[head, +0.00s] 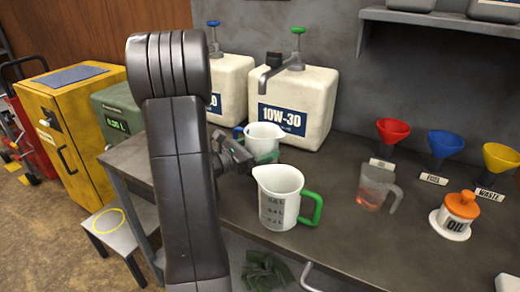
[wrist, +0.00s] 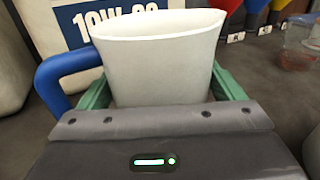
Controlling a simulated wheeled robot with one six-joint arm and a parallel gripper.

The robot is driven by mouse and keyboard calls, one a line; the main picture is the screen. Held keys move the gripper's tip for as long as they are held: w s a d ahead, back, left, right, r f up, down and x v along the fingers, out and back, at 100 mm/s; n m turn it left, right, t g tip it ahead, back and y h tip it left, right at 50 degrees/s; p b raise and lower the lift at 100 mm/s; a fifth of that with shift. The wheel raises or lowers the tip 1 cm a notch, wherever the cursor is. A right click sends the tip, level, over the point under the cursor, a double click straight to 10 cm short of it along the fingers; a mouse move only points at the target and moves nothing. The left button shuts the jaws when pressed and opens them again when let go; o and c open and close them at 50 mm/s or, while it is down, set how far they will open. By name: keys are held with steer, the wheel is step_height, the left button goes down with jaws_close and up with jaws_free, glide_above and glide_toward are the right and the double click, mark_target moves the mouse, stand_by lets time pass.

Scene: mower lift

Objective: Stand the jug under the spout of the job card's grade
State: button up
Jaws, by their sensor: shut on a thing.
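My gripper (wrist: 160,92) is shut on a white jug (wrist: 155,60) with a blue handle (wrist: 68,77); its green fingers lie on both sides of it. In the head view this jug (head: 264,134) is upright in front of the 10W-30 container (head: 300,97); I cannot tell whether it touches the bench. That container has a green-topped pump and a grey spout (head: 268,79). A blue-topped container (head: 232,85) stands to its left, its label mostly hidden by my arm. A second white jug (head: 276,208) with a green handle stands nearer. No job card is readable.
A clear jug (head: 372,195) with reddish liquid and an oil can (head: 453,222) stand right on the bench (head: 340,245). Red, blue and yellow funnels (head: 445,141) line the back. A shelf (head: 440,20) overhangs there. A green box (head: 117,112) and yellow cabinet (head: 80,130) are left.

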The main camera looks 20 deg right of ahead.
steer(key=shift+f+b, duration=0.3)
steer(key=o, duration=0.9)
steer(key=shift+o, duration=0.2)
steer(key=shift+r, duration=0.1)
steer(key=shift+r+p, duration=0.2)
steer(key=shift+p, duration=0.1)
steer(key=v, duration=1.2)
